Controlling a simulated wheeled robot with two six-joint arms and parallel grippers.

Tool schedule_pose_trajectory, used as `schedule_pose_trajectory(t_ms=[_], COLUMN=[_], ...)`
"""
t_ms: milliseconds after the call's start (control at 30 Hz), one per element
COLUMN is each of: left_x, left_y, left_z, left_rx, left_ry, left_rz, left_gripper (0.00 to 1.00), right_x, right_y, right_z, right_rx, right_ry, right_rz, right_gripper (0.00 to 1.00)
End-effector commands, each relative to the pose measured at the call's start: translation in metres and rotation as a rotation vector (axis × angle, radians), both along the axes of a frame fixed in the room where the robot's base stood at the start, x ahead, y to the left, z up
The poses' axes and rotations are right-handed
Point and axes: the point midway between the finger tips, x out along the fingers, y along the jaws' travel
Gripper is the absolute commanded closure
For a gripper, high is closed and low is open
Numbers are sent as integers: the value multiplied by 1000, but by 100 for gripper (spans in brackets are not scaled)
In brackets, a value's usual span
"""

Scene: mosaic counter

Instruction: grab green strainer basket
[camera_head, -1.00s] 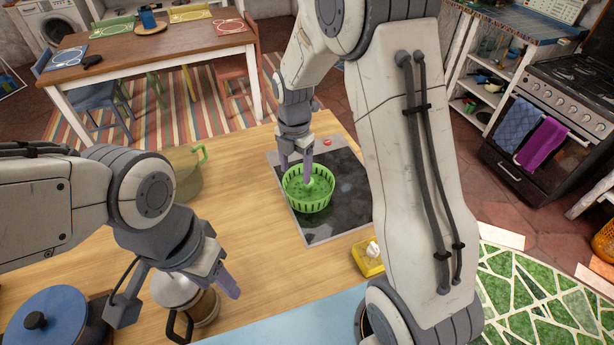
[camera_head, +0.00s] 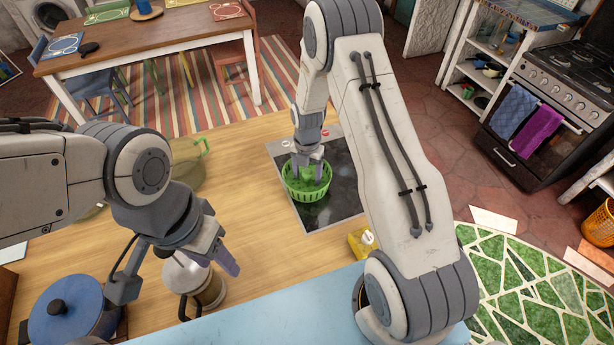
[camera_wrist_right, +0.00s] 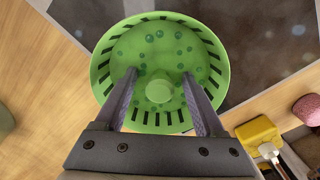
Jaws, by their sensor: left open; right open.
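The green strainer basket (camera_head: 306,188) sits upright on the dark cooktop at the middle of the counter. My right gripper (camera_head: 306,172) reaches down into it from above. In the right wrist view the basket (camera_wrist_right: 160,37) is round with slots around its wall and holes in its floor. The fingers of my right gripper (camera_wrist_right: 161,82) are open, one on each side of the raised round knob (camera_wrist_right: 159,91) in its centre, with gaps beside the knob. My left gripper (camera_head: 190,268) is open and empty at the left, near a glass press pot.
A dark cooktop (camera_head: 340,195) lies under the basket. A yellow box (camera_head: 358,244) stands near its front edge. The press pot (camera_head: 208,290), a blue pot (camera_head: 75,318) and a green glass pot (camera_head: 186,175) stand on the left. The wooden counter (camera_head: 255,240) between is clear.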

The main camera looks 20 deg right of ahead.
Motion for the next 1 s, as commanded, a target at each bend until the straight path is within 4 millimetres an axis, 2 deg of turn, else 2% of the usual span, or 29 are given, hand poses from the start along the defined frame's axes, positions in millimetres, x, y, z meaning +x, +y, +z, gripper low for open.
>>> schedule_pose_trajectory(t_ms=[167, 400, 467, 500, 600, 1000], left_x=[0, 0, 0, 0, 0, 0], left_y=[0, 0, 0, 0, 0, 0], left_z=[6, 6, 6, 6, 6, 3], left_rx=[0, 0, 0, 0, 0, 0], left_ry=[0, 0, 0, 0, 0, 0], left_rz=[-1, -1, -1, -1, -1, -1], left_gripper=[50, 50, 50, 50, 50, 50], right_x=[0, 0, 0, 0, 0, 1], right_y=[0, 0, 0, 0, 0, 0], right_z=[-14, -16, -16, -16, -16, -12], right_rx=[0, 0, 0, 0, 0, 0], right_ry=[0, -1, -1, -1, -1, -3], right_rz=[0, 0, 0, 0, 0, -1], right_gripper=[29, 29, 52, 67, 100, 100])
